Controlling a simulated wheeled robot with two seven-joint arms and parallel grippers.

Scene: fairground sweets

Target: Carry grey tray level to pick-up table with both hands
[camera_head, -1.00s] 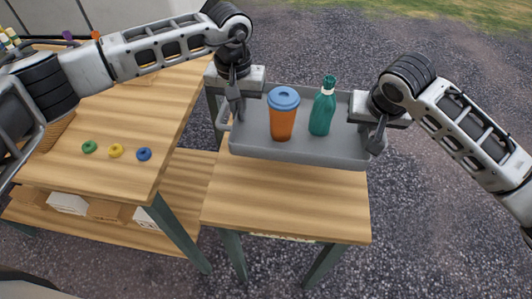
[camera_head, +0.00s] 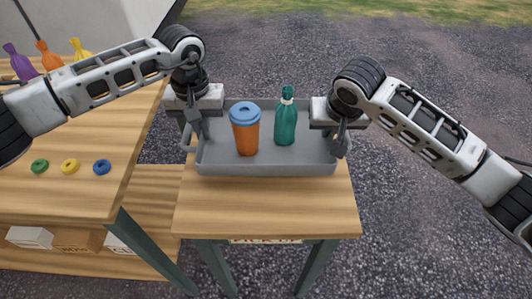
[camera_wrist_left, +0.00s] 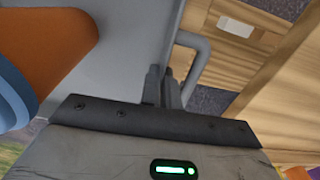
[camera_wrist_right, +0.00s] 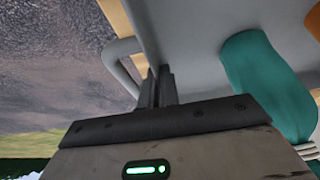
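The fingers partly hide both handles.
Open gravel (camera_head: 440,230) lies to the right.

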